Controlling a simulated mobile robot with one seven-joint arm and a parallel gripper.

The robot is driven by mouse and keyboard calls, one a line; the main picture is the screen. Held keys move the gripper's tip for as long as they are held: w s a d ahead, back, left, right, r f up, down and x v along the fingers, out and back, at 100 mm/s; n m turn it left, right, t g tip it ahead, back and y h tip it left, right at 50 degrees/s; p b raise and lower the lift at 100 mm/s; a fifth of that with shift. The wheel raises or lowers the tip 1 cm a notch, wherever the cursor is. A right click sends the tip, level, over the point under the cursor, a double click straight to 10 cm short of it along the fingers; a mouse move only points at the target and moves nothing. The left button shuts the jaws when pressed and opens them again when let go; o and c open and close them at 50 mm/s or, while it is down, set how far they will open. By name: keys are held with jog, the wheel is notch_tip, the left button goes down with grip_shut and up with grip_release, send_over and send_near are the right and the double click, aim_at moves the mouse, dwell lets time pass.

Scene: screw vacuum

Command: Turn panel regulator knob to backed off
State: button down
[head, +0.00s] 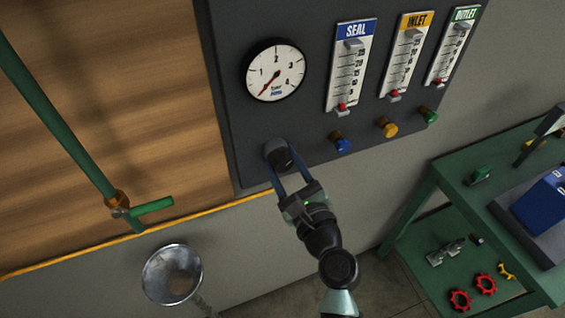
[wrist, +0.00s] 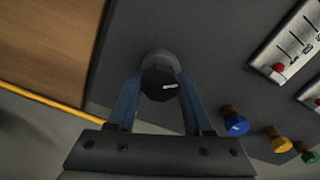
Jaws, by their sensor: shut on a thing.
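The panel regulator knob (head: 279,152) is black and round, low on the dark panel, below the white pressure gauge (head: 274,71). In the wrist view the knob (wrist: 160,78) shows a white mark on its face, pointing right. My gripper (head: 281,165) is at the knob, with its blue fingers on either side of it and shut on it. In the wrist view my gripper (wrist: 157,92) has one finger to the left and one to the right of the knob. The gauge's red needle points to the lower left, near the low end of the scale.
Right of the knob are a blue knob (head: 341,142), a yellow knob (head: 387,127) and a green knob (head: 428,114), under the flow meters. A green pipe with a valve handle (head: 152,207) is at left, above a metal funnel (head: 172,272). A green bench (head: 470,162) stands at right.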

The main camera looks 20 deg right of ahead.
jog(key=n+b, duration=0.4)
jog(key=n, duration=0.3)
jog(key=shift+f, duration=0.15)
jog(key=n+b, duration=0.2)
jog(key=n, duration=0.2)
jog(key=shift+d, duration=0.1)
jog(key=n+b, duration=0.2)
jog(key=n, duration=0.1)
jog(key=shift+n+b, duration=0.3)
jog(key=shift+b, duration=0.1)
jog(key=n+b, duration=0.2)
jog(key=n, duration=0.1)
jog(key=shift+b, duration=0.35)
jog(key=n+b, duration=0.2)
jog(key=n, duration=0.2)
jog(key=shift+r+b, duration=0.2)
jog(key=shift+b, duration=0.15)
jog(key=n+b, duration=0.2)
jog(key=n, duration=0.1)
jog(key=shift+n, duration=0.3)
jog(key=shift+r+n+b, duration=0.15)
jog(key=shift+n+b, duration=1)
jog(key=shift+n, duration=0.55)
